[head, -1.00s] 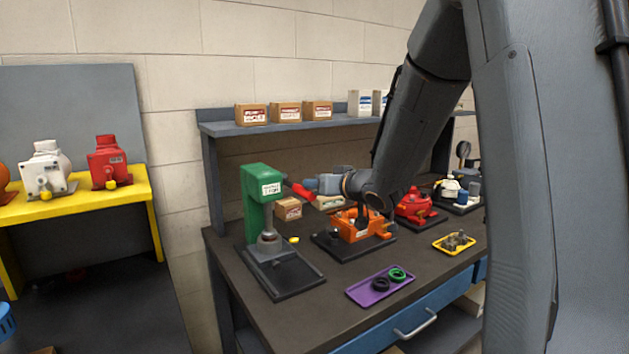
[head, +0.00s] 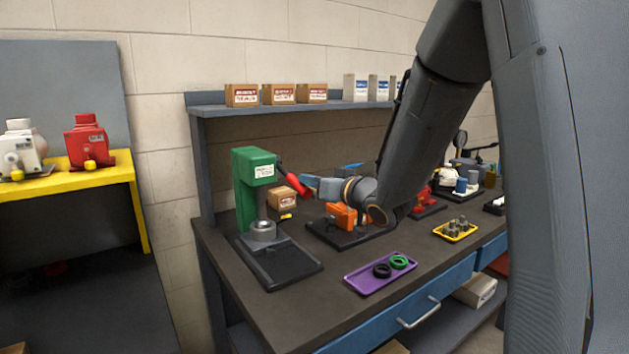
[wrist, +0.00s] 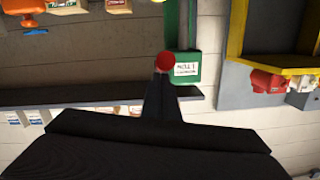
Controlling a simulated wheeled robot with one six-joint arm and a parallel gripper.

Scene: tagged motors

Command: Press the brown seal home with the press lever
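The green press (head: 243,190) stands at the left end of the bench on a black base. Its lever with a red grip (head: 293,180) slants down to the right from the press head. A grey round housing (head: 263,231) sits under the ram. I cannot make out the brown seal. My gripper (head: 308,186) is at the outer end of the red grip. In the wrist view, which is upside down, the fingers (wrist: 165,78) are together and the red grip's round end (wrist: 166,61) shows right at their tips. I cannot tell if they touch it.
A purple tray (head: 365,285) with a black ring and a green ring lies at the front. An orange housing (head: 341,215) sits right of the press, below my arm. A yellow tray (head: 440,233) holds small metal parts. A shelf with boxes (head: 242,95) runs above.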

